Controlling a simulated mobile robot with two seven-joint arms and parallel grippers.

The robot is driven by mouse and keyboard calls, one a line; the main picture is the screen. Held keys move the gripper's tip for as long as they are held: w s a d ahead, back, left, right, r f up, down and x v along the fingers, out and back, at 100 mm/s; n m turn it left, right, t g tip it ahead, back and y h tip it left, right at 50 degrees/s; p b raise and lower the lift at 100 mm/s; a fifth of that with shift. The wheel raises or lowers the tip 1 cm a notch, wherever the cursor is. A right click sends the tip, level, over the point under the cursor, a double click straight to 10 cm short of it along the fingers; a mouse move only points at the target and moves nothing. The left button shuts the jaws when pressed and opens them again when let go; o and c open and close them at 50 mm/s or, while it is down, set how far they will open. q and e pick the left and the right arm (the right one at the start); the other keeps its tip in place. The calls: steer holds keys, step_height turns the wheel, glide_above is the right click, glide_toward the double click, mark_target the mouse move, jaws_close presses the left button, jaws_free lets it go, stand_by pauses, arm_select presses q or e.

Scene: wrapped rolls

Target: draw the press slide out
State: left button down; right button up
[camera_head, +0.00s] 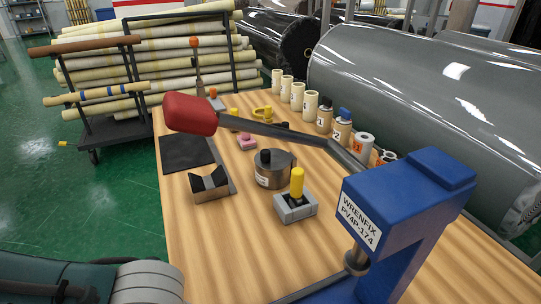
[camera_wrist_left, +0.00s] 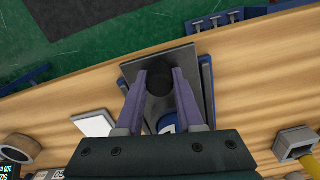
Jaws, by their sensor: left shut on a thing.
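The blue press (camera_head: 405,215), labelled WRENFIX PV4P-174, stands at the front right of the wooden table in the head view. Its long lever with a red grip (camera_head: 190,113) reaches left over the table. In the left wrist view a grey slide plate (camera_wrist_left: 152,58) lies beside a blue rail (camera_wrist_left: 207,85). My left gripper (camera_wrist_left: 160,78) is over the plate, its purple fingers shut on a dark round knob (camera_wrist_left: 159,83). A blue round part (camera_wrist_left: 168,123) is partly hidden nearer the wrist. My right gripper is not in view.
On the table (camera_head: 215,265) stand a grey block with a yellow handle (camera_head: 297,183), a round metal pot (camera_head: 271,168) and a V-shaped block (camera_head: 211,187). Several wrapped rolls (camera_head: 311,104) line the right edge. A cart of long rolls (camera_head: 150,60) stands behind at left.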

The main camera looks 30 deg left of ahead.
arm_select(q)
steer(key=shift+s, duration=0.15)
steer(key=c, duration=0.7)
jaws_free()
steer(key=shift+s+a, duration=0.1)
steer(key=shift+a, duration=0.05)
steer(key=shift+o, duration=0.9)
step_height(320, 180, up, 10)
steer(key=shift+p, duration=1.15)
